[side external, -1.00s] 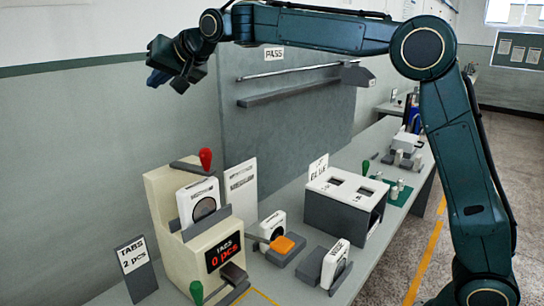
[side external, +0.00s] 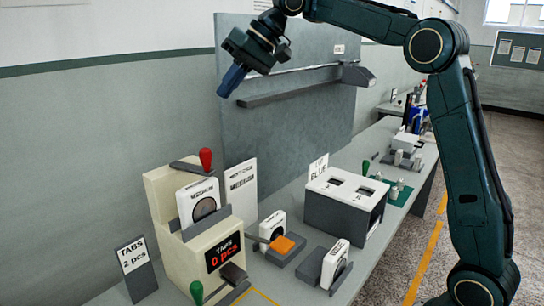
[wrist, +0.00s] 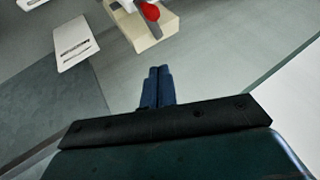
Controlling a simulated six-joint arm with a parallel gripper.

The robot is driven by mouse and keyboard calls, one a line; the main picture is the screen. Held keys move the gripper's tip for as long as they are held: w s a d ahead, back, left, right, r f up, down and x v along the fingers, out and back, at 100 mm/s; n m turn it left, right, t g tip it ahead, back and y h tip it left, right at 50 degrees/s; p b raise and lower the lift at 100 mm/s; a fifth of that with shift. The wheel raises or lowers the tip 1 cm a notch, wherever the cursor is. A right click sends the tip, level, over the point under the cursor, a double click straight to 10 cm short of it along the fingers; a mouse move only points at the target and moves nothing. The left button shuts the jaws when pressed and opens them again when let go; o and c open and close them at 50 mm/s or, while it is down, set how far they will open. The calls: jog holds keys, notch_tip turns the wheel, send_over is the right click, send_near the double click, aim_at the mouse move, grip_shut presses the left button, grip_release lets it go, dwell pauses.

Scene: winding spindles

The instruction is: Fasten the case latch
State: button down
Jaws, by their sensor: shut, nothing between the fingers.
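My gripper (side external: 231,82) is in the air at the upper middle of the side view, in front of the grey back panel. Its two blue fingers are together and empty; they also show side by side in the wrist view (wrist: 158,76). It is well above the bench and touches nothing. On the bench below, a cream machine (side external: 165,215) holds a white case (side external: 198,200) with a dark round opening and a red-knobbed lever (side external: 206,158) above it. The red knob also shows at the top of the wrist view (wrist: 148,11). I cannot make out which part is the latch.
A small white case with an orange block (side external: 283,244) and another white case (side external: 336,263) stand in grey holders. A white-topped dark box (side external: 345,187) stands behind. A sign reading TABS 2 pcs (side external: 136,268) stands left. A grey rail (side external: 300,93) crosses the panel.

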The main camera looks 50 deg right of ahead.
aim_at(209, 153)
jog(key=shift+n+g+h, duration=0.3)
jog(key=shift+g+h, duration=0.1)
jog(key=shift+g, duration=0.1)
jog(key=s+d, duration=0.3)
jog(key=d, duration=0.1)
jog(key=shift+s+f, duration=0.35)
jog(key=shift+s, duration=0.05)
jog(key=shift+w+a+f, duration=0.1)
jog(key=shift+f, duration=0.1)
jog(key=s+a+x, duration=0.1)
jog(key=a+x, duration=0.1)
jog(key=x, duration=1)
jog(key=shift+a+r, duration=0.3)
jog(key=shift+a, duration=0.1)
jog(key=shift+s+a, duration=0.2)
jog(key=shift+a, duration=0.45)
jog(key=shift+s+a+m, duration=0.2)
jog(key=shift+a+m, duration=0.2)
jog(key=shift+s+a, duration=0.1)
jog(key=shift+a, duration=0.4)
